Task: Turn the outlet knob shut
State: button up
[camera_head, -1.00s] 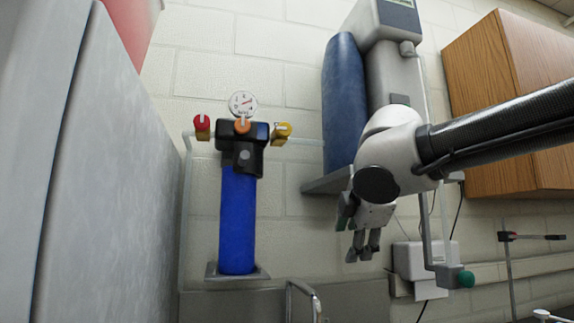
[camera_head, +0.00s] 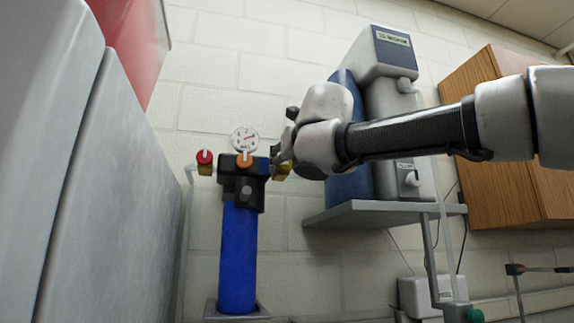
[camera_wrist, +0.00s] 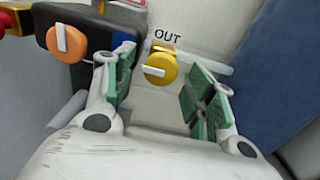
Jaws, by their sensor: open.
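The outlet knob (camera_wrist: 160,66) is yellow with a white pointer bar, below an "OUT" label (camera_wrist: 167,36) in the wrist view. My gripper (camera_wrist: 165,85) is open, with its green-padded fingers on either side of the yellow knob and apart from it. In the head view my gripper (camera_head: 282,158) is at the right side of the filter head and mostly hides the yellow knob. The black filter head (camera_head: 243,182) sits on a blue cylinder (camera_head: 238,255). An orange knob (camera_wrist: 67,43) with a white bar is left of my left finger.
A red knob (camera_head: 205,157) is at the filter's left, with a round gauge (camera_head: 244,139) above. A dispenser (camera_head: 388,110) with a blue cylinder stands on a shelf (camera_head: 375,211) to the right. A grey cabinet (camera_head: 110,190) fills the left.

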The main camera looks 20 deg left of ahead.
jog(key=shift+x, duration=0.9)
jog(key=c, duration=1)
